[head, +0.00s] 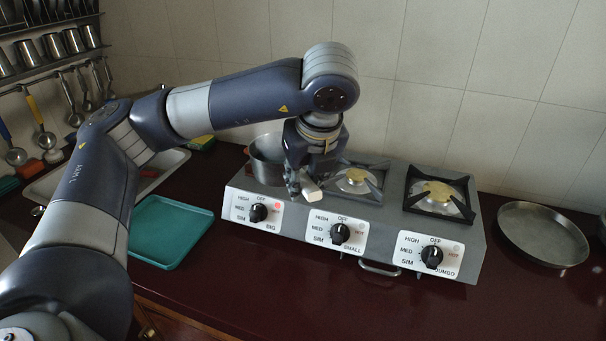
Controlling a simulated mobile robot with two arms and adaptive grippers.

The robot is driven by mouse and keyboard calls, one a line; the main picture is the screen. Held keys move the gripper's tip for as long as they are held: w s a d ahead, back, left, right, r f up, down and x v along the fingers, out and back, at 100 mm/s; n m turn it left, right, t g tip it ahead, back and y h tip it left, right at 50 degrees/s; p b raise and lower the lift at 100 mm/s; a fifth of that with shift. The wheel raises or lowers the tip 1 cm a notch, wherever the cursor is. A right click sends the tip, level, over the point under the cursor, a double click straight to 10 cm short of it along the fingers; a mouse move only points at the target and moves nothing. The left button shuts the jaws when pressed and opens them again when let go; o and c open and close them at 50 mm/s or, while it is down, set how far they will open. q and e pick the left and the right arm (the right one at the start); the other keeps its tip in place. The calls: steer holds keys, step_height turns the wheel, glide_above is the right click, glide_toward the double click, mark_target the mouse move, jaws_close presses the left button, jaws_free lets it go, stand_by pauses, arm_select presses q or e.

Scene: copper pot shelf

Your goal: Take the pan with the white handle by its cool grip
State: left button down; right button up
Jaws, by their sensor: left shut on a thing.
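A grey metal pan (266,172) sits on the left burner of the stove, partly hidden behind my left gripper. Its white handle (312,194) points toward the front right, and its end sticks out past the fingers. My left gripper (298,183) points down over the front of the stove and is shut on the white handle. The exact finger contact is small and dark. My right gripper is not in view.
The grey stove (390,222) has three front knobs and bare middle and right burners. A teal tray (168,232) lies to its left, before a sink (60,180). A round metal pan (543,233) lies to the right. Utensils hang at upper left. The front counter is clear.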

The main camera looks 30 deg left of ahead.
arm_select(q)
steer(key=shift+r+p, duration=1.95)
steer(key=shift+r, duration=0.55)
